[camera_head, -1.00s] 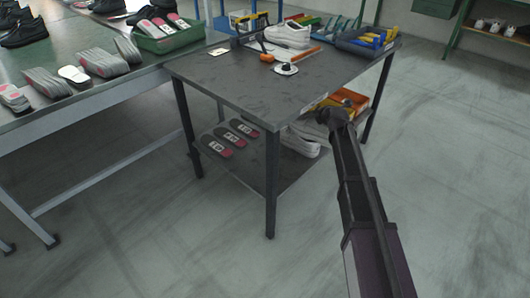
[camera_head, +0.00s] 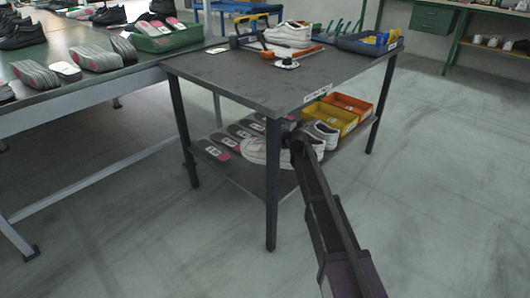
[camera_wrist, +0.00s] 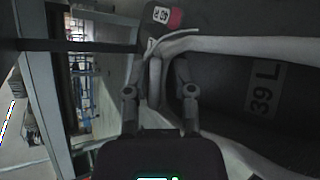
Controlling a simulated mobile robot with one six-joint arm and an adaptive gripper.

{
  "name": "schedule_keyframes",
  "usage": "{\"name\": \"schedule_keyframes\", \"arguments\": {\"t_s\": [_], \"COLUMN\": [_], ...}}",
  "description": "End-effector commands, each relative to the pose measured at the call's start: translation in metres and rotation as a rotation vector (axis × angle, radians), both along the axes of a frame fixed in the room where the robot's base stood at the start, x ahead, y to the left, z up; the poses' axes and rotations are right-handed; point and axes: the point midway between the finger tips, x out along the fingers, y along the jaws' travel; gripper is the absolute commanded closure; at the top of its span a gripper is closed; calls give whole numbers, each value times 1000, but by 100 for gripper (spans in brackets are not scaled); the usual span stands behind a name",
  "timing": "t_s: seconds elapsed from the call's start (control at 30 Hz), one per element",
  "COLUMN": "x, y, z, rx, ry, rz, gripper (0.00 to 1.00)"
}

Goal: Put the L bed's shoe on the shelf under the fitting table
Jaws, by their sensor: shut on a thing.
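The fitting table (camera_head: 225,78) has a dark shelf (camera_head: 250,180) under its top. My gripper (camera_head: 291,142) is under the front-right edge of the tabletop, just above this shelf. In the wrist view my gripper (camera_wrist: 160,88) is shut on the pale edge of a white shoe (camera_wrist: 225,46). In the head view this appears to be the white shoe (camera_head: 254,153) at the shelf's middle; my arm partly covers it. I cannot tell whether its sole touches the shelf. A "39 L" label (camera_wrist: 265,88) shows on the dark surface between the pale edges.
Several grey and pink insoles (camera_head: 222,142) lie on the shelf's left. Another white shoe (camera_head: 321,132) stands right of my gripper, before a yellow bin (camera_head: 331,117) and an orange bin (camera_head: 352,104). A table leg (camera_head: 271,200) stands close in front. A white shoe (camera_head: 288,34) stands on the tabletop.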

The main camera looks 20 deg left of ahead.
Motion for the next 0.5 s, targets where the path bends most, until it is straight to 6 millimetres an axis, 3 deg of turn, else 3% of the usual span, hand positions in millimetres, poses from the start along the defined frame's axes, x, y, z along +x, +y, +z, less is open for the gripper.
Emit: {"name": "schedule_keyframes", "arguments": {"t_s": [0.13,0.5], "x": [-5,-11], "y": [14,27], "z": [-17,-26], "rx": [8,15], "ry": [-3,-7], "rz": [28,58], "gripper": [100,100]}}
